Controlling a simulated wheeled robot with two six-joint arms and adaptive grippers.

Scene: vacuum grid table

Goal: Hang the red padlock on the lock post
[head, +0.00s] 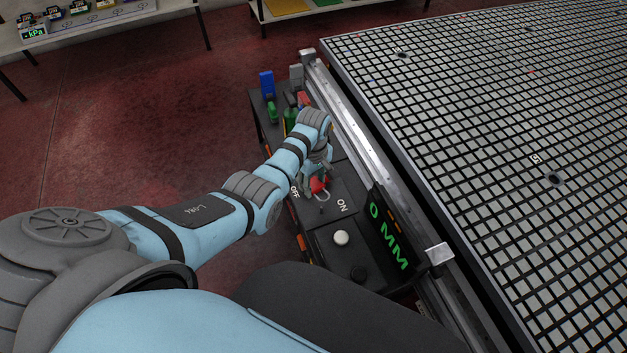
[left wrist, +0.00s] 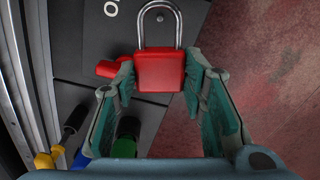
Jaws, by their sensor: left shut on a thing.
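The red padlock (head: 317,184) has a square body and a silver shackle. In the left wrist view the padlock (left wrist: 160,71) sits between the fingertips, with its shackle pointing to the top of the picture. My left gripper (head: 316,172) is shut on the padlock body, above the dark console between the OFF and ON labels. In the left wrist view the fingers of the left gripper (left wrist: 160,76) press its two sides. A red part (left wrist: 114,68) lies just left of the padlock; I cannot tell what it is. My right gripper is not in view.
A metal rail (head: 350,135) and the grid table (head: 480,120) lie to the right.

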